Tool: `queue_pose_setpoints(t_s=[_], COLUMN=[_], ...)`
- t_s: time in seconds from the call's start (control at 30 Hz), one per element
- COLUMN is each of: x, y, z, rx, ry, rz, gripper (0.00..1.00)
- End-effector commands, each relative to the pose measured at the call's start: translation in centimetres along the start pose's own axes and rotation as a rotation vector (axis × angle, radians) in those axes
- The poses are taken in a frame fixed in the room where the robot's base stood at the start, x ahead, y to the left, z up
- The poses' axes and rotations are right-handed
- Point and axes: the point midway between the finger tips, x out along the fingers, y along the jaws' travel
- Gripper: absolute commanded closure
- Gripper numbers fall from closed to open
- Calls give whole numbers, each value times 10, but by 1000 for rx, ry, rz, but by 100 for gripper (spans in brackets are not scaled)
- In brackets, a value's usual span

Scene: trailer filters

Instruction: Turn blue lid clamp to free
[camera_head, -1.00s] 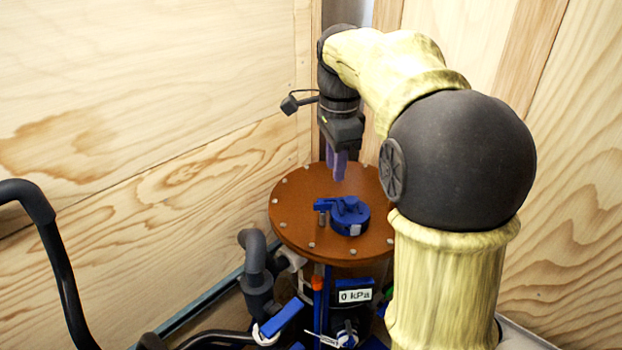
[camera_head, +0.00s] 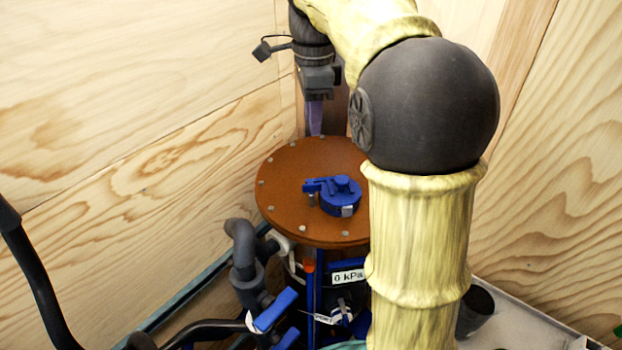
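The blue lid clamp (camera_head: 340,195) sits on top of the round orange-brown lid (camera_head: 285,195), a little right of its middle. Its arm points to the left, and a small pale tab shows at its front. My gripper (camera_head: 315,118) hangs from above with its purple fingers pointing down, over or behind the lid's far edge. It is apart from the clamp. The fingers look close together, but from this angle I cannot tell whether a gap lies between them.
Below the lid are a label reading 0 kPa (camera_head: 348,277), a blue valve handle (camera_head: 276,310) and a grey pipe elbow (camera_head: 241,240). A black curved tube (camera_head: 35,265) stands at the left. Plywood walls (camera_head: 130,120) close in behind. Several bolts ring the lid.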

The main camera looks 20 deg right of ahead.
Motion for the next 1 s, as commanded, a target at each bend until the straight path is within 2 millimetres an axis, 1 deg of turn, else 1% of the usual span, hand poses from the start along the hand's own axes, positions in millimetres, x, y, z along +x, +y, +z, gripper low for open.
queue_pose_setpoints(t_s=[0.8, 0.9, 1.0], x=[139, 152, 160], y=[2, 1, 1], z=[-1, 0, 1], rx=[1, 0, -3], ry=[1, 1, 0], rz=[4, 5, 2], gripper=[70, 70, 70])
